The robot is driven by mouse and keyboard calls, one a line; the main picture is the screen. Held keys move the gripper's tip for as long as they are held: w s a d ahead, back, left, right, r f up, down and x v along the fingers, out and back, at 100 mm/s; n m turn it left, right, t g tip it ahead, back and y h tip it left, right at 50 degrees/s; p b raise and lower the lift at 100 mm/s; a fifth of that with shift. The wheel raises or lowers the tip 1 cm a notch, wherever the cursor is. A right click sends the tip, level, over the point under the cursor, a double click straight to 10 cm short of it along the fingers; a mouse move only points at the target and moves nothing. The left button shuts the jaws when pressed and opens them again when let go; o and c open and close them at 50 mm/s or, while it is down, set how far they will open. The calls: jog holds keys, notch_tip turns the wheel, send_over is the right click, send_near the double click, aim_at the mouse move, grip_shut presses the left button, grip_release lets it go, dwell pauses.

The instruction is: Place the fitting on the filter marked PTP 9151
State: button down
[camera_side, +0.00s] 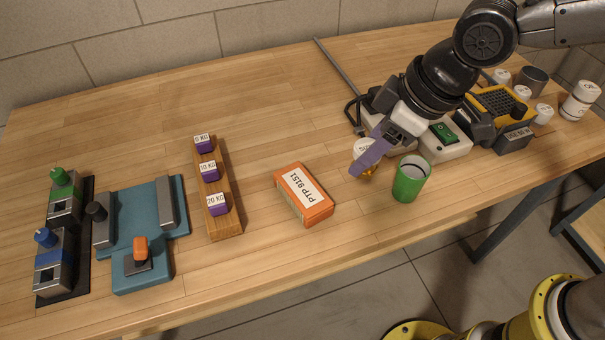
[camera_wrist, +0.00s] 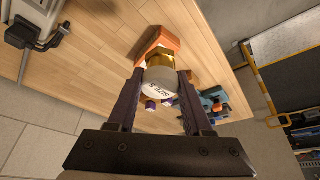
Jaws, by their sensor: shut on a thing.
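My gripper (camera_side: 372,158) has purple fingers and is shut on the fitting (camera_wrist: 161,78), a round white piece with a printed label and a brass-coloured end. In the side view the fitting (camera_side: 361,147) is partly hidden by a finger, and its brass end points down. It appears held above the table, left of the green cup. The filter marked PTP 9151 (camera_side: 292,182) is an orange box with a white label, lying on the table left of my gripper. In the wrist view the orange filter (camera_wrist: 150,41) shows beyond the fitting, partly hidden by it.
The green cup (camera_side: 410,182) stands close to the right of my gripper. A white box with a green switch (camera_side: 444,133) and a yellow-topped device (camera_side: 497,101) are behind it. A wooden rack of purple weights (camera_side: 228,220) and a blue fixture (camera_side: 155,215) are left of the filter.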

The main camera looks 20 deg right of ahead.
jog(key=w+a+f, duration=0.4)
jog(key=w+f, duration=0.1)
jog(key=w+a+f, duration=0.2)
jog(key=w+f, duration=0.1)
jog(key=shift+a, duration=0.4)
jog(key=shift+w+f, duration=0.1)
jog(key=shift+f, duration=1.65)
jog(key=shift+f, duration=0.15)
jog(key=shift+c, duration=1.6)
grip_release()
jog(key=v, duration=1.2)
